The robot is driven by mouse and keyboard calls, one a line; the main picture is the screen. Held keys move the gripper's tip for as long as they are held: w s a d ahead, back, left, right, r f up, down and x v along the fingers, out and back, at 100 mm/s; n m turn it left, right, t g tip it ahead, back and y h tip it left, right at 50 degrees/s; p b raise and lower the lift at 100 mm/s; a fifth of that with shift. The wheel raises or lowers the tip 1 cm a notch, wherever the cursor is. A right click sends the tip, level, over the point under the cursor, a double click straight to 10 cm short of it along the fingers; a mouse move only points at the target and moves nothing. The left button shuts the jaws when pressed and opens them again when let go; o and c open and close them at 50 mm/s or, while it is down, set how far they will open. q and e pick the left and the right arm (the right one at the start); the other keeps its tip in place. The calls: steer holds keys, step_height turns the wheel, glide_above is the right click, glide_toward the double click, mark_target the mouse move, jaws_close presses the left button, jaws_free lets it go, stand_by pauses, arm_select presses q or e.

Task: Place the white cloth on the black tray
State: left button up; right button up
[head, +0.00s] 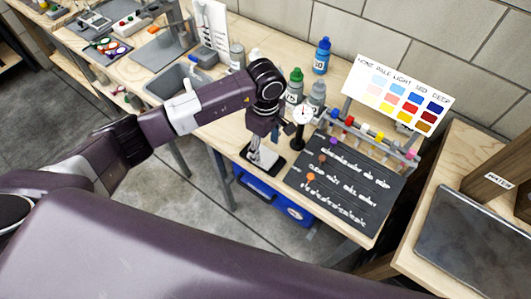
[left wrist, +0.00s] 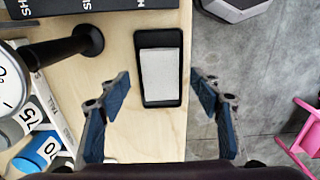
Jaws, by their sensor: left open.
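The black tray (left wrist: 171,100) lies near the edge of the wooden table, and the white cloth (left wrist: 159,72) lies flat inside it, within its rim. In the head view the tray (head: 277,165) shows beneath my left gripper (head: 262,143), which partly hides the cloth. In the left wrist view my left gripper (left wrist: 160,76) is open, with one finger on either side of the tray and nothing between them that it holds. The fingers appear above the table, apart from the cloth. My right gripper is not in view.
A dial gauge on a black stand (head: 301,118) stands close by the tray. A black lettered board (head: 345,185) lies to the right, with a rack of coloured vials (head: 370,140) behind. Several bottles (head: 296,85) stand behind. A blue crate (head: 265,197) sits below the table.

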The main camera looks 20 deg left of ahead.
mark_target(265, 155)
arm_select(q)
step_height(265, 155, up, 8)
steer(key=b, duration=0.1)
steer(key=shift+r+b, duration=0.15)
steer(key=shift+b, duration=0.15)
